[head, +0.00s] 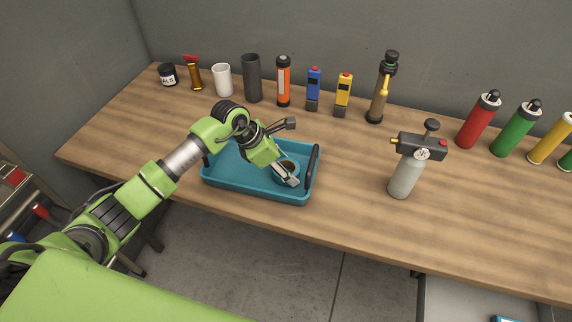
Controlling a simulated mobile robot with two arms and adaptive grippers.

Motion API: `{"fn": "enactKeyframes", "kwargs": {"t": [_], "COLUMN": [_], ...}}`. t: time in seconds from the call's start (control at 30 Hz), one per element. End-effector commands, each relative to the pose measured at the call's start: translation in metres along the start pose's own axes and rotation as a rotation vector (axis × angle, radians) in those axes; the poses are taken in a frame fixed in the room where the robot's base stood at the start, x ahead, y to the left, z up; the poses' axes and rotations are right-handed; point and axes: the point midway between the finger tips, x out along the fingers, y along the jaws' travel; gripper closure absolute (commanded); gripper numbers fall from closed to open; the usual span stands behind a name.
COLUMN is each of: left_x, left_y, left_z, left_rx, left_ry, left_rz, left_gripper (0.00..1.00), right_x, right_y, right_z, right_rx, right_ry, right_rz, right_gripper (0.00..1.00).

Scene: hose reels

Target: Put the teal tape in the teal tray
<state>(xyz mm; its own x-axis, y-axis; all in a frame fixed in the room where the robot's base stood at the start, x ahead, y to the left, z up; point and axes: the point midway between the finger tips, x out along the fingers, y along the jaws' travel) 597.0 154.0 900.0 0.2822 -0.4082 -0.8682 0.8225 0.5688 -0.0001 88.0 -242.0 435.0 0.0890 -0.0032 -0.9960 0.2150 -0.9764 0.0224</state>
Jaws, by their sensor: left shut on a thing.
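The teal tray (235,187) sits on the wooden table, left of centre, with dark handles at its ends. My left gripper (288,178) reaches down over the right part of the tray. It is shut on the teal tape (291,165), a small roll with a dark centre, partly hidden by the fingers. The tape is within the tray's outline; I cannot tell whether it touches the tray floor. My right gripper is not in view.
A grey pump sprayer (405,175) stands right of the tray. Along the back stand a white cup (222,80), a dark cylinder (251,78), an orange tube (283,82) and other items. Red (478,120) and green (515,130) bottles stand at right. The table front is clear.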

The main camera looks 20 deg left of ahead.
Motion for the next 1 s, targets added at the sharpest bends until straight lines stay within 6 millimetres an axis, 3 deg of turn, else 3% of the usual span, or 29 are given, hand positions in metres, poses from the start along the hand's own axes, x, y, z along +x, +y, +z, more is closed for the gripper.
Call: {"fn": "enactKeyframes", "kwargs": {"t": [0.27, 0.3, 0.37, 0.77, 1.0], "left_x": [0.002, 0.003, 0.002, -0.001, -0.038], "left_y": [0.001, 0.001, 0.001, 0.001, 0.002], "left_z": [-0.001, -0.001, -0.001, 0.001, -0.002], "left_rx": [0.002, 0.002, 0.001, 0.001, 0.004], "left_ry": [-0.001, -0.001, -0.001, -0.001, -0.001], "left_rz": [0.002, 0.002, 0.001, 0.001, 0.006], "left_gripper": [0.69, 0.44, 0.29, 0.29, 0.29], "right_x": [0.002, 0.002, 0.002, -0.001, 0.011], "right_y": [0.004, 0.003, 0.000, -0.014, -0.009], "right_z": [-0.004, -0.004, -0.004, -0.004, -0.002], "right_rx": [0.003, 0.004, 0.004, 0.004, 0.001], "right_ry": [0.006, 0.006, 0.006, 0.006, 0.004], "right_rz": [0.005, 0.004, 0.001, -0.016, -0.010], "right_gripper": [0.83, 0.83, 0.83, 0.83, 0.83]}}
